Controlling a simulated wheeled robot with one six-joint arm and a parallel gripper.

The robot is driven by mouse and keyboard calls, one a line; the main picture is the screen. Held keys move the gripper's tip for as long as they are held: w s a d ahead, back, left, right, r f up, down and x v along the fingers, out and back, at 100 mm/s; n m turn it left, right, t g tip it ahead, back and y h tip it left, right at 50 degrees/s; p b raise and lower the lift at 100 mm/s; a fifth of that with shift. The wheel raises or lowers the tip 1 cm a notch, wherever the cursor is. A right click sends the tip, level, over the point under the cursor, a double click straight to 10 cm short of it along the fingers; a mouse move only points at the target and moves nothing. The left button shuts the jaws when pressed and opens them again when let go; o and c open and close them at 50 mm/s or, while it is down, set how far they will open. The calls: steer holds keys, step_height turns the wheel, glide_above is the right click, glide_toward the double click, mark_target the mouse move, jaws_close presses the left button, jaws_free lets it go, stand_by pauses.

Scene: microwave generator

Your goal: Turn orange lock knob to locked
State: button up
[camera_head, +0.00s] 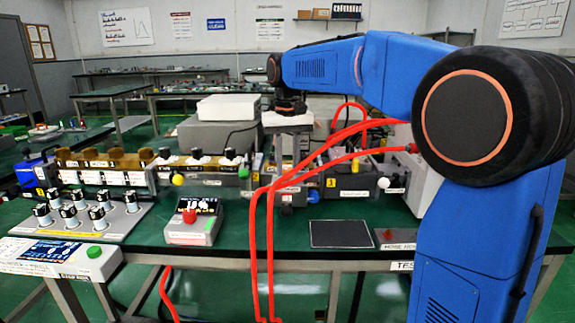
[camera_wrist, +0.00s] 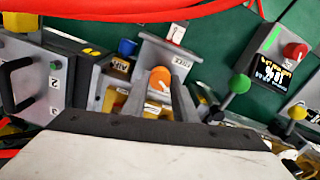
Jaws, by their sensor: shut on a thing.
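The orange lock knob (camera_wrist: 160,78) shows in the wrist view, on a grey block (camera_wrist: 159,56). It has a pale mark on its face. My gripper (camera_wrist: 160,88) is shut on the knob, with one finger on each side of it. A small white label that seems to read FREE (camera_wrist: 181,62) is beside the knob. In the head view my gripper (camera_head: 288,122) points down over the bench equipment. The knob and fingertips cannot be made out there.
Red cables (camera_head: 270,230) loop across the bench and also cross the top of the wrist view (camera_wrist: 120,10). A green ball lever (camera_wrist: 239,84), a yellow knob (camera_wrist: 297,112) and a blue knob (camera_wrist: 127,47) stand nearby. The green bench (camera_head: 140,235) has bare room in front.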

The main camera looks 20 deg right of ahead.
mark_target(288, 169)
steer(key=o, duration=1)
steer(key=shift+o, duration=0.2)
step_height(288, 169, up, 17)
steer(key=shift+r, duration=0.2)
steer(key=s+d+f+t, duration=0.2)
steer(key=s+d+f, duration=0.1)
steer(key=s+f, duration=1.3)
steer(key=s+d+f+t, duration=0.2)
steer(key=s+d+f, duration=0.2)
steer(key=s+f, duration=1.3)
steer(key=shift+f+n+t, duration=0.4)
steer(key=shift+f, duration=0.2)
